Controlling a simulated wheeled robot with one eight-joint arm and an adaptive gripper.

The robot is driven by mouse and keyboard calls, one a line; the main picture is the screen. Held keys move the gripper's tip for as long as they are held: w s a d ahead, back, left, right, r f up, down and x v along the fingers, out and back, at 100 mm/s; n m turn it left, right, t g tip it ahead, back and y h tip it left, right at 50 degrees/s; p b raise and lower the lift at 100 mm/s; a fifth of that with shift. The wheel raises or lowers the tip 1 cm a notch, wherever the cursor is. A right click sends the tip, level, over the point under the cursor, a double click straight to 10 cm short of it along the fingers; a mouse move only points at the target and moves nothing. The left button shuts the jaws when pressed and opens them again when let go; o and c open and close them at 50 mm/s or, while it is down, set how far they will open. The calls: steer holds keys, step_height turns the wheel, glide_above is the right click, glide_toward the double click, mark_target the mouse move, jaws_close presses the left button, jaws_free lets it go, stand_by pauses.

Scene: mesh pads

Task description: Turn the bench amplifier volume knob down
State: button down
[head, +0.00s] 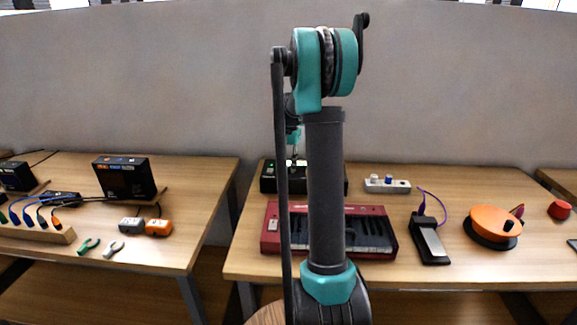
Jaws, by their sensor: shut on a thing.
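The bench amplifier appears to be the black box (269,181) at the back of the right table, partly hidden behind my arm. A small light-coloured mark shows on its top left. My gripper (292,161) is small and partly covered by my arm links. It points down at the top of the black box, shut on what appears to be the volume knob. The knob itself is hidden, so its setting cannot be read.
A red keyboard (271,242) lies just in front of the black box. A white box with knobs (388,185), a dark device (429,248) with a purple cable and an orange reel (487,223) stand to the right. The left table (200,190) holds electronics and pliers.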

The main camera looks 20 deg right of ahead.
steer(key=n, duration=0.4)
steer(key=shift+n, duration=0.3)
steer(key=n, duration=0.4)
steer(key=shift+n, duration=0.3)
steer(key=n, duration=0.4)
steer(key=shift+d+n, duration=0.1)
steer(key=shift+n, duration=2.3)
steer(key=c, duration=1.3)
jaws_free()
